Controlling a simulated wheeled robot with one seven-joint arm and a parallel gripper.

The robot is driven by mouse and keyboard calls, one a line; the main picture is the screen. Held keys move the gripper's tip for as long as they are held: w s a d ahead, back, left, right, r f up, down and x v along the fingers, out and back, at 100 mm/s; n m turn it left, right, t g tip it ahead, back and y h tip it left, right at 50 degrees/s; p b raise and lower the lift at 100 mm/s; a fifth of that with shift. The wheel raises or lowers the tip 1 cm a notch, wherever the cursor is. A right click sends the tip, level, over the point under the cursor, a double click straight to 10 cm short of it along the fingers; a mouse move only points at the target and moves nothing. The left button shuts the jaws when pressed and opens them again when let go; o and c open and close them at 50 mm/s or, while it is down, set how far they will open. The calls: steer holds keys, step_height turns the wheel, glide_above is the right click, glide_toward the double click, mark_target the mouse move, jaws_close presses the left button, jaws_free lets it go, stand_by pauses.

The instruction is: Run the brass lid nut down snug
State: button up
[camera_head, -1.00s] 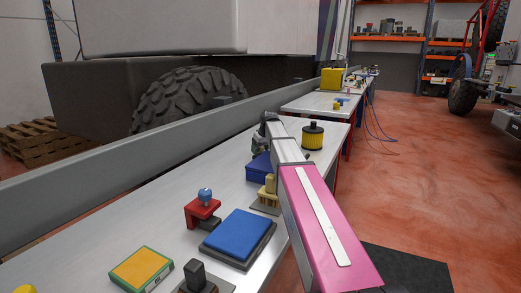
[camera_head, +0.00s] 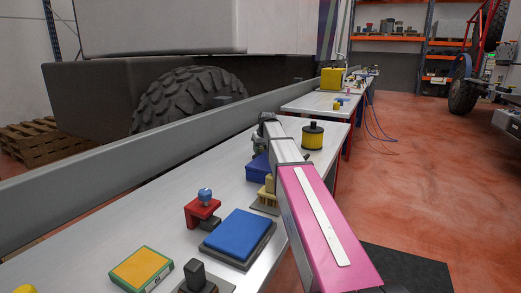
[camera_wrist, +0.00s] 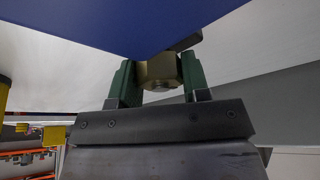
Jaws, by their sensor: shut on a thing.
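The brass lid nut (camera_wrist: 160,72) shows in the wrist view between the two green fingers of my gripper (camera_wrist: 160,82). My gripper is shut on it, with one finger on each side. A blue surface (camera_wrist: 110,25) lies right against the nut's upper edge in that view and hides part of it. In the head view a blue box (camera_head: 259,167) stands on the bench beside my arm. My gripper's fingers and the nut cannot be made out there, as my arm covers that area.
The bench (camera_head: 120,235) holds a red bracket with a blue knob (camera_head: 203,208), a blue pad (camera_head: 238,236), a green-edged yellow box (camera_head: 141,269) and a yellow canister with a black top (camera_head: 312,136). A long grey rail (camera_head: 110,195) runs along the bench's far side.

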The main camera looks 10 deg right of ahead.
steer(key=m+h, duration=0.2)
steer(key=m, duration=0.3)
steer(key=m+h, duration=0.1)
steer(key=m, duration=0.3)
steer(key=shift+w+m+h, duration=0.1)
steer(key=shift+m+h, duration=0.3)
steer(key=m+g, duration=0.1)
steer(key=m, duration=0.1)
steer(key=m+h, duration=0.1)
steer(key=m, duration=0.2)
steer(key=shift+m+g+h, duration=0.3)
steer(key=shift+g, duration=0.1)
steer(key=m, duration=0.2)
steer(key=m+g, duration=0.1)
steer(key=m, duration=0.1)
steer(key=shift+r+g+h, duration=0.1)
steer(key=shift+g+h, duration=0.2)
steer(key=shift+m, duration=0.3)
steer(key=o, duration=0.9)
steer(key=shift+o, duration=0.2)
